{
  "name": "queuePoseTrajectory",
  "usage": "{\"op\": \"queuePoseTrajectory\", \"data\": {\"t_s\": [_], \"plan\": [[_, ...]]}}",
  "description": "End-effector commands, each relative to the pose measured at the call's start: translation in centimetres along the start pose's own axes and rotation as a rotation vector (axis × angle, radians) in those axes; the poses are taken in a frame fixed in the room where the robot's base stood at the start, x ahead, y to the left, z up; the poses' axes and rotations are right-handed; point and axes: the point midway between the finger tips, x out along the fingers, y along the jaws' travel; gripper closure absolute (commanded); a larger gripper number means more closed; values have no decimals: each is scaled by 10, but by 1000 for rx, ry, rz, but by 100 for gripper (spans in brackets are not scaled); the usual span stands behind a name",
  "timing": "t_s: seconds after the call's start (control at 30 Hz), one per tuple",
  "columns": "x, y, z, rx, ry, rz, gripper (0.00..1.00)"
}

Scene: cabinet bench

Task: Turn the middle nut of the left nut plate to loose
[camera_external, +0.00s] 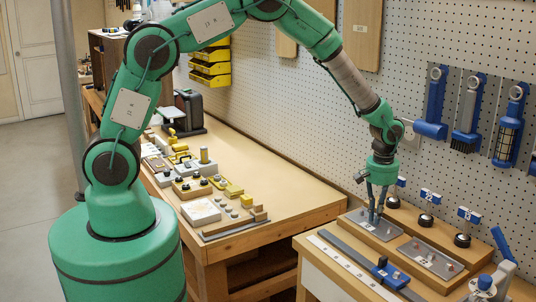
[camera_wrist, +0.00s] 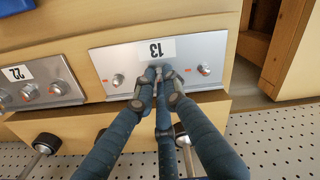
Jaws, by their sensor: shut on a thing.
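The left nut plate (camera_external: 393,231) is a grey metal plate on a wooden block in the external view. In the wrist view this plate (camera_wrist: 215,48) carries a label 13. Its two outer nuts, one at the left (camera_wrist: 118,80) and one at the right (camera_wrist: 204,70), stand clear of my fingers, with red marks beside them. My gripper (camera_external: 375,220) points down at the plate. In the wrist view my gripper (camera_wrist: 158,76) has its blue fingers closed together on the middle nut, whose body is mostly hidden by the fingertips.
A second nut plate (camera_external: 432,259), labelled 22 in the wrist view (camera_wrist: 68,75), sits to the right in the external view. Black knobs (camera_external: 425,220) stand behind the plates. A ruler strip (camera_external: 345,268) and a blue clamp (camera_external: 388,272) lie in front. Tools hang on the pegboard.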

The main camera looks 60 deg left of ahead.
Motion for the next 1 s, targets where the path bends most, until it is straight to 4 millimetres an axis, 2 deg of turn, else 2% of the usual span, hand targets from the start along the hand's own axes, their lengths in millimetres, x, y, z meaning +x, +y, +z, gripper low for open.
{"op": "queuePoseTrajectory", "data": {"t_s": [0.37,0.87,0.9,1.0], "plan": [[0,-1,0,-189,-1,-1,100],[0,0,0,-213,0,-1,100],[0,0,0,-212,0,-1,86],[0,0,0,-212,0,-1,71]]}}
